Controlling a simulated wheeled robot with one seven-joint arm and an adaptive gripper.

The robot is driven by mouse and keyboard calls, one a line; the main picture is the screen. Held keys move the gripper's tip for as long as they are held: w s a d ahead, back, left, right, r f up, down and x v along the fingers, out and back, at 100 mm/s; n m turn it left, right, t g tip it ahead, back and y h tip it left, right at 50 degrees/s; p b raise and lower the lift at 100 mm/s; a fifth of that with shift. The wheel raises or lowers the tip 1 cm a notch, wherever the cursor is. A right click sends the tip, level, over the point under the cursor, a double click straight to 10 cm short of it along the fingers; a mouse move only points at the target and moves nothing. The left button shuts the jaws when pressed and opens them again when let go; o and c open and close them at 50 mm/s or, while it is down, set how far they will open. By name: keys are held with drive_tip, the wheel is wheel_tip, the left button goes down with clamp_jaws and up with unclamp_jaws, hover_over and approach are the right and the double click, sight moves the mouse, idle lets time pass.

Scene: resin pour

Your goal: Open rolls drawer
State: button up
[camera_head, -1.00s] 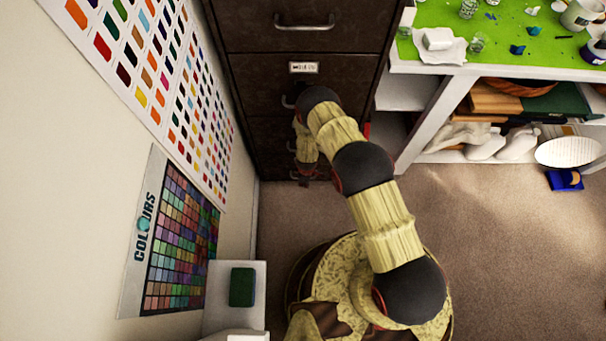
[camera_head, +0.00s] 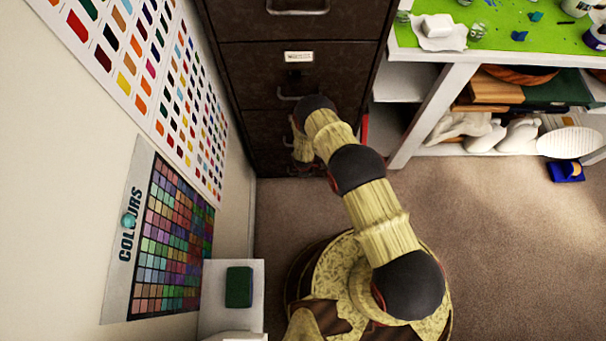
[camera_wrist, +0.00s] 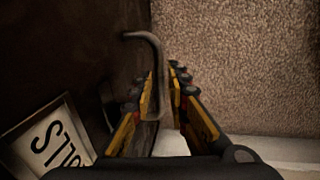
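The dark filing cabinet (camera_head: 330,65) stands at the top centre of the head view. A curved metal drawer handle (camera_wrist: 150,45) stands out from that front. In the head view my arm hides most of the gripper and this handle. I see no clear gap at this drawer.
A white shelf unit (camera_head: 425,110) with a green-topped work surface (camera_head: 495,35) is right of the cabinet. A wall with colour charts (camera_head: 165,240) is close on the left. A white stand with a green block (camera_head: 239,287) is lower left. Carpet (camera_head: 510,240) is open at right.

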drive_tip(key=shift+c, duration=0.8)
clamp_jaws()
